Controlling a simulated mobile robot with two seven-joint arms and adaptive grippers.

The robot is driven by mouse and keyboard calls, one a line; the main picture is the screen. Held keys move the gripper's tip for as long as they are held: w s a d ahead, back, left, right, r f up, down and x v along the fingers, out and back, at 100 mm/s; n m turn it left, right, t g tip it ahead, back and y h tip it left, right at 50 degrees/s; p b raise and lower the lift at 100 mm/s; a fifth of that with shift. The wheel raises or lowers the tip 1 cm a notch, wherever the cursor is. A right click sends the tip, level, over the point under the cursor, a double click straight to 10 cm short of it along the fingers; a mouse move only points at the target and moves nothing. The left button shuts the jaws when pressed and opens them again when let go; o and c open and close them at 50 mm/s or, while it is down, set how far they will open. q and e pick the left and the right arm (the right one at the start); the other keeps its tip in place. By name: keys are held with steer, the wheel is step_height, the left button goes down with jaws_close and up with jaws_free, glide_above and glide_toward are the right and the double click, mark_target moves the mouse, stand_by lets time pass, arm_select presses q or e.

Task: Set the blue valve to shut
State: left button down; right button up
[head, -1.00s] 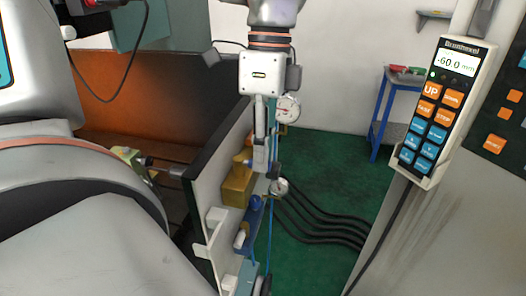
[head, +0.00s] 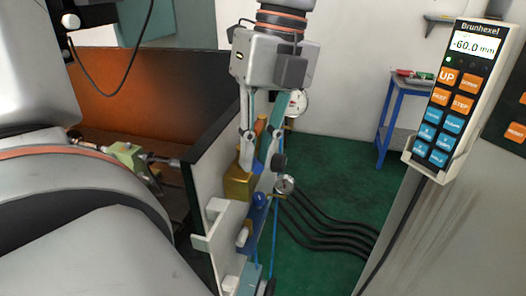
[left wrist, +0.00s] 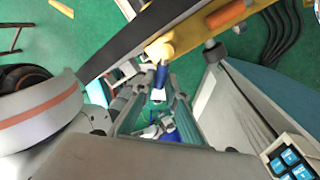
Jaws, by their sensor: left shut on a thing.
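The blue valve's handle (left wrist: 161,76) shows in the left wrist view, sticking out from a yellow body (left wrist: 160,48). In the head view the blue handle (head: 257,167) is a small patch beside the yellow body (head: 237,184) on the upright white panel (head: 199,172). My left gripper (head: 262,162) reaches down from above, turned at an angle, with a finger on each side of the handle. It is shut on the handle, and the fingers hide part of it. I cannot read the valve's setting. My right gripper is not in view.
A gauge (head: 297,103) stands behind the gripper and another gauge (head: 285,184) sits below it. Black hoses (head: 325,229) run over the green floor. A pendant (head: 457,95) reading -60.0 mm hangs at the right. A blue stand (head: 389,120) is at the back.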

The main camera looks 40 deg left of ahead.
arm_select(q)
steer(key=m, duration=0.1)
steer(key=s+m, duration=0.1)
steer(key=m, duration=0.1)
steer(key=shift+s+a+m+y, duration=0.15)
steer(key=shift+a+m+y, duration=0.1)
steer(key=shift+m+y, duration=0.05)
steer(key=shift+s+a+r+m+t+y+b, duration=0.15)
steer(key=shift+s+a+m+t, duration=0.1)
steer(key=shift+m, duration=0.65)
steer(key=shift+s+a+f+m+t+y+b, duration=0.15)
steer(key=shift+s+m+t, duration=0.1)
steer(key=shift+m, duration=0.65)
steer(key=shift+r, duration=0.1)
steer(key=c, duration=2)
jaws_free()
steer(key=shift+w+d+r, duration=0.15)
steer(key=shift+d+r, duration=0.05)
steer(key=shift+r, duration=1.1)
steer(key=shift+w+d+r, duration=0.15)
steer(key=shift+d+r, duration=0.1)
steer(key=shift+r, duration=1.1)
steer(key=shift+w+d+r, duration=0.15)
steer(key=shift+d+r, duration=0.05)
steer(key=shift+r, duration=1.1)
